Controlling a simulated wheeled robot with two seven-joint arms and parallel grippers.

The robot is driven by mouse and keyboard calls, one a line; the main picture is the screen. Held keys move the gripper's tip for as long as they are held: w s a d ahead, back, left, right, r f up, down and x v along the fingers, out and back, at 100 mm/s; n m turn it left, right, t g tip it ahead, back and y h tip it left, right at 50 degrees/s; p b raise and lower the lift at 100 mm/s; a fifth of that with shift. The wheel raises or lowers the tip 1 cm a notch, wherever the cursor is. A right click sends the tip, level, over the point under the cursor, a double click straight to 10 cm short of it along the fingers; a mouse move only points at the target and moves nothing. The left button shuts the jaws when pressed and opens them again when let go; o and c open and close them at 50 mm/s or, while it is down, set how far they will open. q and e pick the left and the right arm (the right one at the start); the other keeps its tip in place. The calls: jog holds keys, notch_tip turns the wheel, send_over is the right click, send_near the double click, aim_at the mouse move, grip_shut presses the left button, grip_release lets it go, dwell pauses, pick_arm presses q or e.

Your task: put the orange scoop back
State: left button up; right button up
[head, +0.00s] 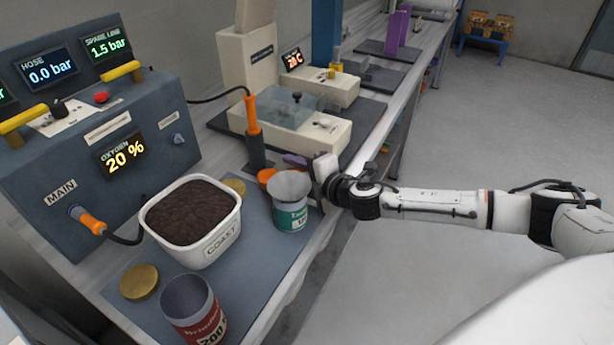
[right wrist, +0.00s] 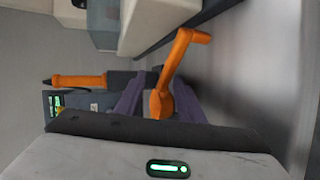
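The orange scoop shows in the right wrist view (right wrist: 178,75), its lower end between the two purple fingers and its bent handle reaching up and right. In the head view an orange piece (head: 266,177), apparently part of it, shows behind the open teal-labelled tin (head: 291,215); the rest is hidden. My right gripper (head: 297,163) comes in from the right beside that tin, fingers pointing left. In the right wrist view its fingers (right wrist: 158,95) stand apart around the scoop's lower end. Contact with the scoop is unclear. My left gripper is out of view.
A white tub of dark soil labelled COAST (head: 210,246), a red tin (head: 192,308) and a brass lid (head: 139,282) stand nearby. An orange-handled tool (head: 252,117) stands upright behind. A gauge panel (head: 95,130) is left, a beige bath machine (head: 300,125) behind.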

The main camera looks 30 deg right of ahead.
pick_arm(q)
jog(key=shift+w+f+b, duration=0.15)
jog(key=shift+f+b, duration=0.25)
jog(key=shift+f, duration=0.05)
pick_arm(e)
jog(key=v, duration=1)
jog(key=shift+s+a, duration=0.1)
jog(key=shift+a, duration=0.1)
